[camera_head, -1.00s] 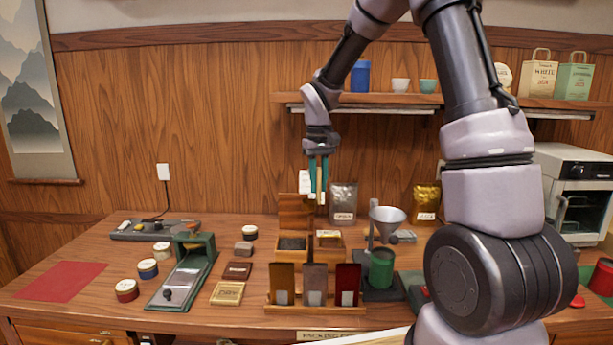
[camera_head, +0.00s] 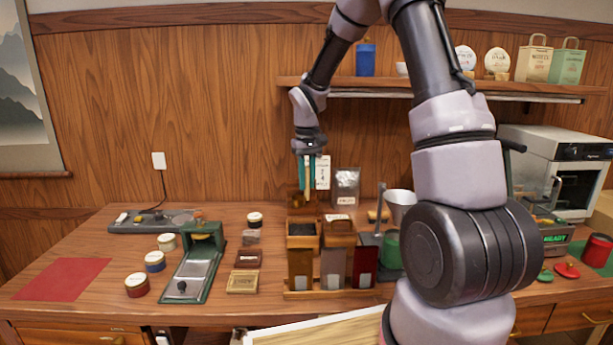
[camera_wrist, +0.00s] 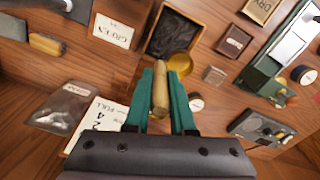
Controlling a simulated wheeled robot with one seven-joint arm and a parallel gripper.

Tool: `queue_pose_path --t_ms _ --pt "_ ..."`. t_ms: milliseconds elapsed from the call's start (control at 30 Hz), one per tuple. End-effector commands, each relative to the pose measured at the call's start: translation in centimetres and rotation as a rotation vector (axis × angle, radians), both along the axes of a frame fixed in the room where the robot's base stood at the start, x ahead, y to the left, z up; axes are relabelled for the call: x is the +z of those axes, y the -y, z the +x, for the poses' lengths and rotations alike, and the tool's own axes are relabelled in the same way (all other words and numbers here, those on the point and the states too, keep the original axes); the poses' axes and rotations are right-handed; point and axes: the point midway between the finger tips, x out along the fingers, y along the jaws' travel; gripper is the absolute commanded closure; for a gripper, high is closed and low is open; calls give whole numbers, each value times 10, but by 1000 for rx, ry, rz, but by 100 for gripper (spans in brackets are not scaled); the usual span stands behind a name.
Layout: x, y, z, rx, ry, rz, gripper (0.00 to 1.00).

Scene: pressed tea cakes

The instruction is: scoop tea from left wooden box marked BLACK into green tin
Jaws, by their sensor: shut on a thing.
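My gripper (camera_head: 307,190) is shut on the wooden handle of a scoop (camera_wrist: 160,92) and points down behind the boxes. The scoop's brass bowl (camera_wrist: 180,63) shows at the near edge of an open wooden box holding dark tea (camera_wrist: 174,34). I cannot tell whether the bowl touches the box or holds tea. In the head view, that left wooden box (camera_head: 303,243) stands behind the upright packets; its BLACK marking is not readable. The green tin (camera_head: 391,248) stands to the right under a metal funnel (camera_head: 400,203), partly hidden by my arm.
A second wooden box (camera_head: 340,234) stands right of the first. Three upright packets (camera_head: 332,267) stand in front. A silver pouch (camera_head: 346,188) and a white card (camera_head: 322,172) are behind. A green press (camera_head: 196,262) and several small tins (camera_head: 137,284) lie left.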

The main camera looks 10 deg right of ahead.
Motion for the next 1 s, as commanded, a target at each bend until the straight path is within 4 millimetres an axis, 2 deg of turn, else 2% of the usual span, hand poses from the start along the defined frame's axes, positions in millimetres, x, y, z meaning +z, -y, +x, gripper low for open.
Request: queue_pose_path --t_ms 500,1000 --pt "-42 0 -1 0 -1 -1 100" --pt "-81 -2 -12 2 134 -31 100"
